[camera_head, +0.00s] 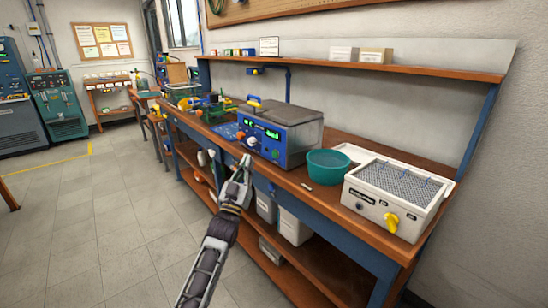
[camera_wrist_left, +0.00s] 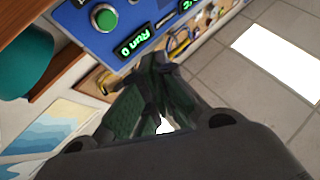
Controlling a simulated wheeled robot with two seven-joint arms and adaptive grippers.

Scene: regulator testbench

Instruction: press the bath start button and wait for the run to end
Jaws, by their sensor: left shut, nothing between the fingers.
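The bath (camera_head: 305,138) is a blue box with a grey lid, standing on the workbench. Its front panel has green-lit displays and round knobs. In the left wrist view a lit display (camera_wrist_left: 135,40) reads "Run" with a digit like 0. A round green button (camera_wrist_left: 104,17) sits beside that display in a pale ring on the blue panel. My left gripper (camera_head: 244,163) is shut and empty, just in front of the bath's lower front. In the left wrist view its closed fingers (camera_wrist_left: 154,66) are below the display, apart from the green button. My right gripper is out of view.
Small tools and a green fixture (camera_head: 214,106) are on the bench to the left. Open tiled floor lies left of the bench.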

